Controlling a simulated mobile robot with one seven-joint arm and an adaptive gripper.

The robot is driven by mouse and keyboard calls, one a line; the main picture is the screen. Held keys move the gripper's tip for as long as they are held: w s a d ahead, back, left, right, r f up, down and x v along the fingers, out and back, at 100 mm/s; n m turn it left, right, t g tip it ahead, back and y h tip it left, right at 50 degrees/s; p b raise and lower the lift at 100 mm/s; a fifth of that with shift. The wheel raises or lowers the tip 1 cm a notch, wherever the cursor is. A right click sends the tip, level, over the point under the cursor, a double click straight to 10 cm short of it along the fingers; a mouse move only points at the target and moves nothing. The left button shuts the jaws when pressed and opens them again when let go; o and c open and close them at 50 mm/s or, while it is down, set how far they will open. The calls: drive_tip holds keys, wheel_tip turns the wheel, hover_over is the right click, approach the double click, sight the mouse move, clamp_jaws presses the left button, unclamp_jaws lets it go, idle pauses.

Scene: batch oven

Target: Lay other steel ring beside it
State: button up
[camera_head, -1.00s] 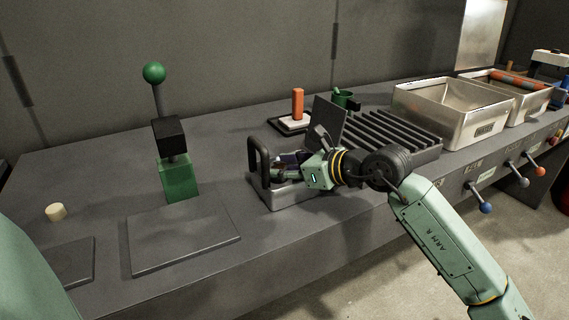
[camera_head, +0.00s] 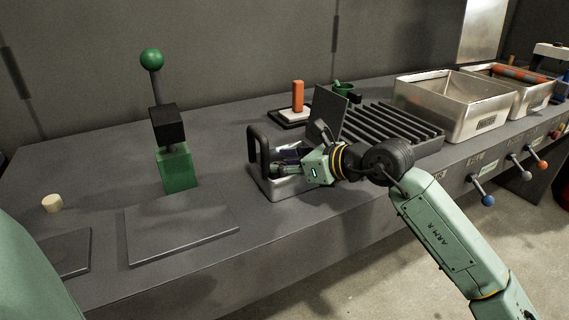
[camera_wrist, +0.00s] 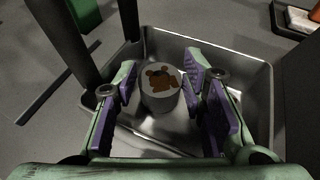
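My gripper (camera_wrist: 166,82) is open, with one purple-padded finger on each side of this piece. Gaps show between the pads and the piece. In the head view my gripper (camera_head: 284,160) is inside the tray (camera_head: 275,193), which has a dark upright handle (camera_head: 254,155). The piece is hidden there by the fingers and handle. I see no second ring.
A dark ribbed rack (camera_head: 385,128) with an upright plate (camera_head: 329,115) stands just right of the tray. A flat dark plate (camera_head: 180,232) and a green-knobbed lever (camera_head: 152,60) are to the left. Metal bins (camera_head: 455,108) stand at the right.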

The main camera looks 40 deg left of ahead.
drive_tip(key=o, duration=0.3)
drive_tip(key=shift+o, duration=0.2)
